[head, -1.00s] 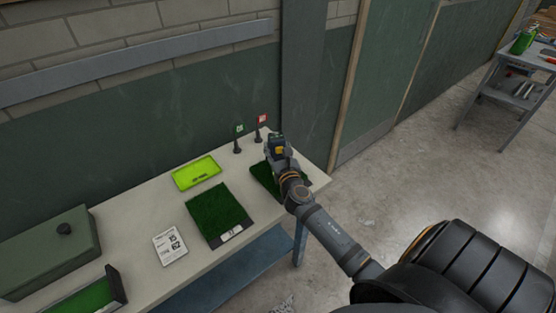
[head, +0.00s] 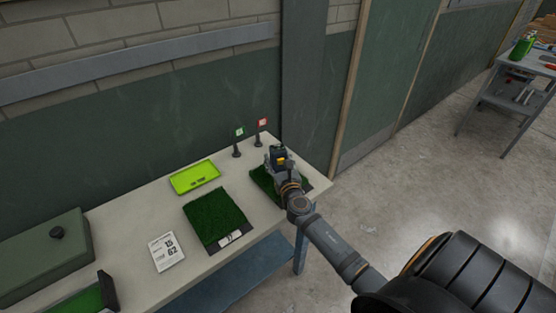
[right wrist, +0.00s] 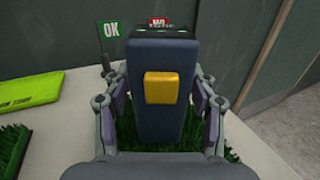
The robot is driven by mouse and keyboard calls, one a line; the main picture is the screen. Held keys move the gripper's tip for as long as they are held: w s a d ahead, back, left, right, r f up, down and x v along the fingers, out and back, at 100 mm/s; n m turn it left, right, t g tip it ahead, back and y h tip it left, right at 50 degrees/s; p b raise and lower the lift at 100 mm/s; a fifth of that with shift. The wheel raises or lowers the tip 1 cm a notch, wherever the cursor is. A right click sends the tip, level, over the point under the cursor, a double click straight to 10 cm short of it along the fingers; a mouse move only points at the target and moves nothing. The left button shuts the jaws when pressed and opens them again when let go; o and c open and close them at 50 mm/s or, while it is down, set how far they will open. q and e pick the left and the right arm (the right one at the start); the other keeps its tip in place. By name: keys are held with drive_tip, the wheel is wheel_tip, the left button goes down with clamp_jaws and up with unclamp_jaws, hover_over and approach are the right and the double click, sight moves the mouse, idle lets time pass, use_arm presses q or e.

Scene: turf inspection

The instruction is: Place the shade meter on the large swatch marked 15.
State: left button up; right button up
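The shade meter (right wrist: 162,125), a dark blue upright block with a yellow button, is in my right gripper (right wrist: 163,108), its fingers closed on both sides. In the head view the meter (head: 278,153) is over the far-right dark green turf swatch (head: 262,181). I cannot tell whether it touches the turf; the gripper hides much of that swatch and no number shows on it. Another large dark green swatch (head: 212,215) lies to its left, its label too small to read. A white card (head: 166,252) shows 15 and 62. My left gripper is not in view.
A lime green tray (head: 194,177) lies behind the swatches. A green OK flag (head: 239,132) and a red flag (head: 262,123) stand at the back. A dark green case (head: 45,252) and a dark-framed green item (head: 90,295) occupy the left.

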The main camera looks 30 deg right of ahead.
drive_tip(key=shift+o, duration=0.7)
drive_tip(key=shift+r+p, duration=0.3)
drive_tip(key=shift+r, duration=0.05)
drive_tip(key=b+v, duration=0.1)
drive_tip(key=v, duration=0.4)
drive_tip(key=b+v, duration=0.1)
drive_tip(key=v, duration=0.5)
drive_tip(key=shift+s+a+f, duration=0.15)
drive_tip(key=shift+s+f, duration=0.05)
drive_tip(key=shift+s, duration=0.05)
drive_tip(key=shift+s+r, duration=0.1)
drive_tip(key=shift+s, duration=0.15)
